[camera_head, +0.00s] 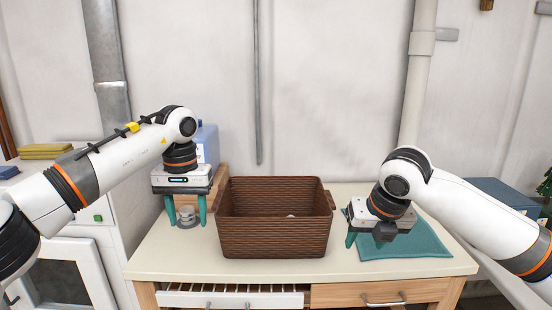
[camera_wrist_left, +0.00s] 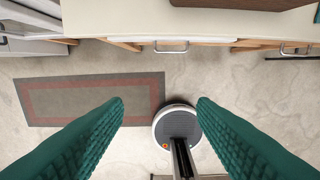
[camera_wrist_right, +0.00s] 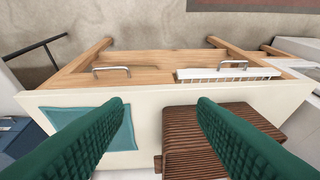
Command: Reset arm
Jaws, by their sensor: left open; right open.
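My left gripper (camera_head: 187,222) is open and points down at the left end of the table, above its surface. Its two green fingers show apart in the left wrist view (camera_wrist_left: 160,102), with nothing between them. My right gripper (camera_head: 370,238) is open above the teal mat (camera_head: 405,240); one finger is mostly hidden in the head view. In the right wrist view its fingers (camera_wrist_right: 162,102) are apart and empty, with the mat (camera_wrist_right: 95,128) and the brown basket (camera_wrist_right: 195,140) below. The basket (camera_head: 274,222) stands between my two grippers.
The cream table (camera_head: 170,262) has a white slatted drawer (camera_head: 230,299) and a wooden drawer (camera_head: 380,292) in front. A patterned rug (camera_wrist_left: 90,98) lies on the floor.

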